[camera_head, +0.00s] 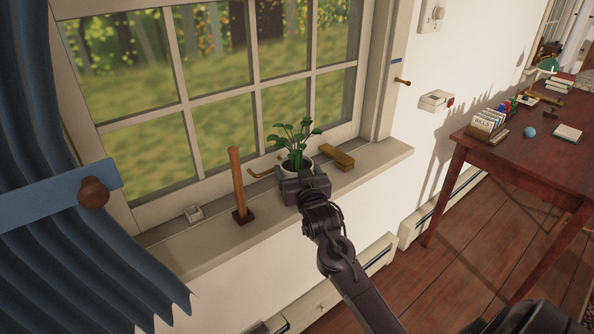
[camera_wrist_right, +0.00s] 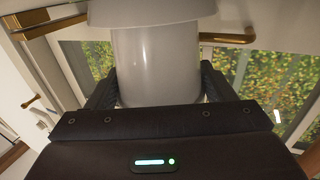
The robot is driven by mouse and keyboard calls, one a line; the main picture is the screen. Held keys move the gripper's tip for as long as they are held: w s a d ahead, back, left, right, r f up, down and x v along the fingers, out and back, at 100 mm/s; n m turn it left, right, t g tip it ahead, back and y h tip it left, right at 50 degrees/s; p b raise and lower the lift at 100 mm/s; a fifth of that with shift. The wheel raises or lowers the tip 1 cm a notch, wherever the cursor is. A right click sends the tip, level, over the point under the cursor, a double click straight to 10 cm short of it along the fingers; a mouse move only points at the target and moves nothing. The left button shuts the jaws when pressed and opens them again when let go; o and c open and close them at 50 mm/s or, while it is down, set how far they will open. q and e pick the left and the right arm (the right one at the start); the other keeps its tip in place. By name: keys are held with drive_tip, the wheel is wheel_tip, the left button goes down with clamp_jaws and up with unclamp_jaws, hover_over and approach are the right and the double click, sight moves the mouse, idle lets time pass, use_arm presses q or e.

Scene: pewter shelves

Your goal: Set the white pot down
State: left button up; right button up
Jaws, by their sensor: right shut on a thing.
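The white pot (camera_head: 286,170) holds a green leafy plant (camera_head: 295,140) and is at the window sill (camera_head: 205,245). My right gripper (camera_head: 298,178) is shut on the pot from the room side and hides part of it. In the right wrist view the pot's smooth pale wall (camera_wrist_right: 155,60) lies between the two dark fingers (camera_wrist_right: 158,85), with a wider pale part at the top edge. Whether the pot's bottom touches the sill is hidden. My left gripper is not in view.
A blue curtain (camera_head: 70,250) hangs at left. A wooden desk (camera_head: 520,160) stands at right.

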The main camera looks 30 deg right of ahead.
drive_tip(key=shift+r, duration=0.1)
drive_tip(key=o, duration=1.6)
drive_tip(key=shift+c, duration=0.2)
drive_tip(key=shift+s, duration=0.2)
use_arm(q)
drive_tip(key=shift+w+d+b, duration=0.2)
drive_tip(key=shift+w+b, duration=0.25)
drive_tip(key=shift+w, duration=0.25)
use_arm(e)
drive_tip(key=v, duration=1.1)
drive_tip(key=shift+s+a, duration=0.2)
drive_tip(key=shift+s, duration=0.15)
